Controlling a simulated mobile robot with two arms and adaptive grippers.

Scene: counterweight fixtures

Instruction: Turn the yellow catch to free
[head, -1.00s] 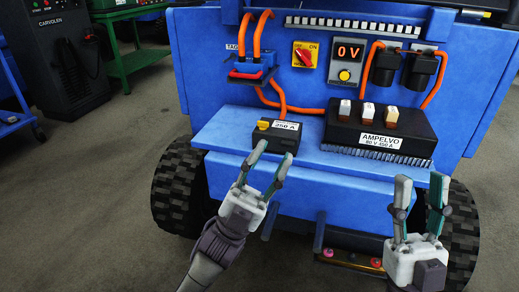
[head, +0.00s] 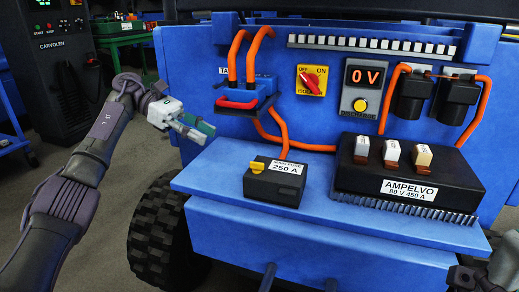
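The yellow catch (head: 256,168) sits on the left of the top of a black fuse box (head: 274,182) labelled 250 A. The box rests on the blue ledge. My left gripper (head: 198,130) is left of and beyond the catch, near the blue panel's left edge, apart from the catch and box. Its fingers point right and overlap in this view, so their gap cannot be judged. I see nothing held in it.
A blue connector with a red handle (head: 236,104) and orange cables is close right of my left gripper. A red rotary switch (head: 313,82) and a display reading 0 V (head: 366,77) are on the panel. The AMPELVO block (head: 410,182) stands right on the ledge (head: 215,170).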

